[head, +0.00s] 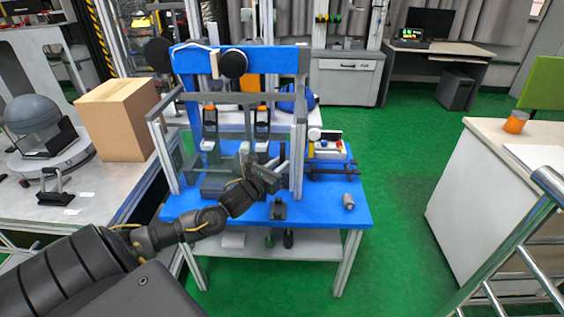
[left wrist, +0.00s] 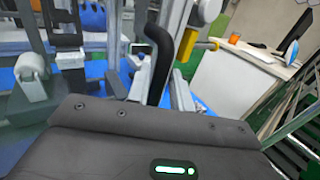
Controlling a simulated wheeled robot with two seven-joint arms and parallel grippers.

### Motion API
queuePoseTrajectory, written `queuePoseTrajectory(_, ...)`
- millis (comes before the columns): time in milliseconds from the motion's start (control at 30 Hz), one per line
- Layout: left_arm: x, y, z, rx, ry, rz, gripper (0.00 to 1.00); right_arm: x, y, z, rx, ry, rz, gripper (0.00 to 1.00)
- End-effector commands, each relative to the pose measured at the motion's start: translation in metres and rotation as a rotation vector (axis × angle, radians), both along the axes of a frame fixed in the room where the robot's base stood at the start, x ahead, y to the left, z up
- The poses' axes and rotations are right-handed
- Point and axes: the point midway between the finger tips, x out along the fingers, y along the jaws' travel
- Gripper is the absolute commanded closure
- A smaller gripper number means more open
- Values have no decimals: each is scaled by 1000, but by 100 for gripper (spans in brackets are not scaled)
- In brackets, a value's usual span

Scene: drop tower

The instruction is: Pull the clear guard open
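The drop tower stands on a blue-topped bench (head: 330,205) in the middle of the head view. Its guard shows as a grey framed front with a top rail (head: 225,97); the clear pane itself is hard to make out. My left gripper (head: 272,172) is in front of the guard, close to its right upright (head: 299,150). I cannot tell whether it touches the guard. In the left wrist view a black curved bar (left wrist: 160,55) rises just beyond the gripper body; whether it is a handle or a finger is unclear. The finger opening is hidden. My right gripper is out of view.
A small grey cylinder (head: 348,201) and a black block (head: 278,210) are on the bench front. A cardboard box (head: 117,119) sits on the left table. A white counter (head: 480,190) is on the right, with green floor (head: 395,220) clear between.

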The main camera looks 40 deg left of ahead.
Motion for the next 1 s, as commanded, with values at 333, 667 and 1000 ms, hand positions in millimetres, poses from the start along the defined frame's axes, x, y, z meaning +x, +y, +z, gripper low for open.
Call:
queuePoseTrajectory(333, 18, 1, 0, -1, 0, 0, 78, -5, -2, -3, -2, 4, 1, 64)
queuePoseTrajectory(667, 18, 1, 0, -1, 0, 0, 100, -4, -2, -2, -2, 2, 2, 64)
queuePoseTrajectory(1000, 19, -3, 0, -1, 0, -11, 100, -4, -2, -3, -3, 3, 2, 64)
